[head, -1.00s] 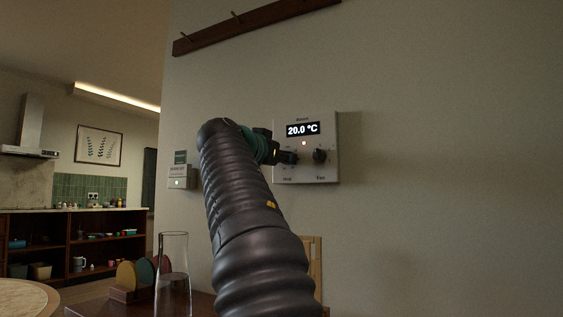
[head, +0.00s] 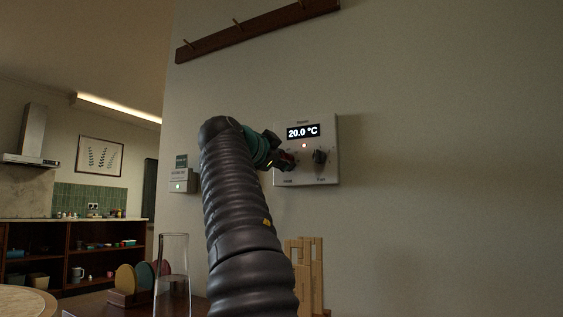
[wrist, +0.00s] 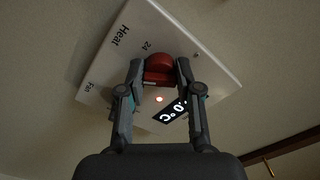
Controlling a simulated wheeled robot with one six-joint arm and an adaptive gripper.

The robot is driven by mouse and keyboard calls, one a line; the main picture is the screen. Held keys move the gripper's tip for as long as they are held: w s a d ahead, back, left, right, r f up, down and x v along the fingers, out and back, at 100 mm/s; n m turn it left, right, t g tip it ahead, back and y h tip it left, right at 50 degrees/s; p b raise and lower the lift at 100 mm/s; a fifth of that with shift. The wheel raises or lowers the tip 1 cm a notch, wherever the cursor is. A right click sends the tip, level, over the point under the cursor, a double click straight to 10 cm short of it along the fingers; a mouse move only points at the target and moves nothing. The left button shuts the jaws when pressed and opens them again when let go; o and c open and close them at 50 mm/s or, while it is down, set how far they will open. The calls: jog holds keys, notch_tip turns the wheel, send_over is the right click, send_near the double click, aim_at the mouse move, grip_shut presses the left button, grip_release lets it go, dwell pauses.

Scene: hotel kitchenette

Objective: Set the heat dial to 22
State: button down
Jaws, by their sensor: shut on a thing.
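The control panel (head: 330,170) is a pale plate on the wall with a lit display (head: 303,131) reading 20.0 °C. The red heat dial (wrist: 158,68) sits by the word Heat and the number 24 in the wrist view. My gripper (wrist: 156,72) is shut on it, one finger on each side; it also shows at the panel's left in the head view (head: 286,160). The dark fan dial (head: 320,157) is to its right. A small red light (head: 304,145) glows below the display. The heat dial's pointer and most of its scale are hidden.
A tall glass vase (head: 172,270), a rack of coloured discs (head: 130,290) and a wooden stand (head: 312,275) are below. The wall to the right is clear.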

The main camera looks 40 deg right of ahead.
dwell(0.5)
jog(key=c, duration=0.8)
grip_release()
jog(key=v, duration=1.2)
jog(key=shift+s, duration=0.1)
